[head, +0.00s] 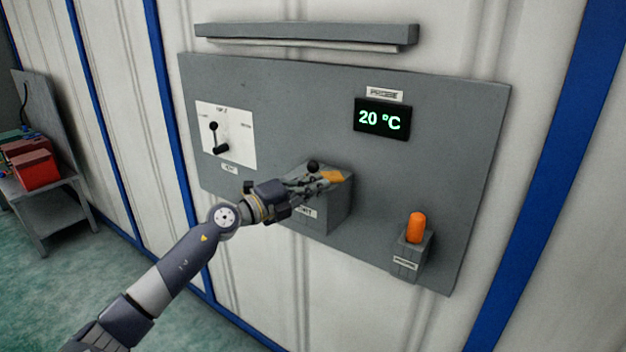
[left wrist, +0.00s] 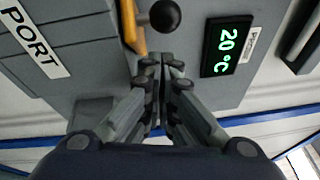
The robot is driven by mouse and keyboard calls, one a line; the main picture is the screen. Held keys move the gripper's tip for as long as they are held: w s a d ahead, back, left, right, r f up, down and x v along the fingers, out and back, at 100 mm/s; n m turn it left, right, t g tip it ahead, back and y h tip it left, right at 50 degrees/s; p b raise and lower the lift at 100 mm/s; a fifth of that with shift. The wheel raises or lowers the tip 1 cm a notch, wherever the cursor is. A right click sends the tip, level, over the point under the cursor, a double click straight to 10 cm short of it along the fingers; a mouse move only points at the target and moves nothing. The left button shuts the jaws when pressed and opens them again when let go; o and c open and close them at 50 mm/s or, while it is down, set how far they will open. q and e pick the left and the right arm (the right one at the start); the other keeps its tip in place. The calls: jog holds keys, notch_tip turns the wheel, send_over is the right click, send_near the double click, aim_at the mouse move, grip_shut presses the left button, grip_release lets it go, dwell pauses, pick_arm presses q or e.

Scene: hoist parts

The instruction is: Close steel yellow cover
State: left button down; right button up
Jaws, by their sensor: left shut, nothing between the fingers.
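The yellow cover (head: 332,175) is a small yellow-orange plate with a black ball knob (head: 313,165) beside it, at the top of a grey box (head: 335,210) on the wall panel. In the left wrist view the cover (left wrist: 132,25) shows as a narrow yellow strip, with the knob (left wrist: 165,15) just right of it. My left gripper (head: 318,184) is shut and empty, in front of the box near the cover and knob. It also shows in the left wrist view (left wrist: 160,65); I cannot tell whether it touches the cover. The fingers hide part of the box. My right gripper is out of view.
The grey panel (head: 270,100) carries a lever switch (head: 222,140) at left, a 20 °C display (head: 382,119), and an orange-topped probe holder (head: 415,245) at lower right. A ledge (head: 300,34) runs above. A bench with red boxes (head: 35,168) stands far left.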

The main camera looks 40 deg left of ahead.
pick_arm(q)
jog(key=shift+w+a+r, duration=0.15)
jog(key=shift+w+a, duration=0.15)
jog(key=shift+a, duration=0.3)
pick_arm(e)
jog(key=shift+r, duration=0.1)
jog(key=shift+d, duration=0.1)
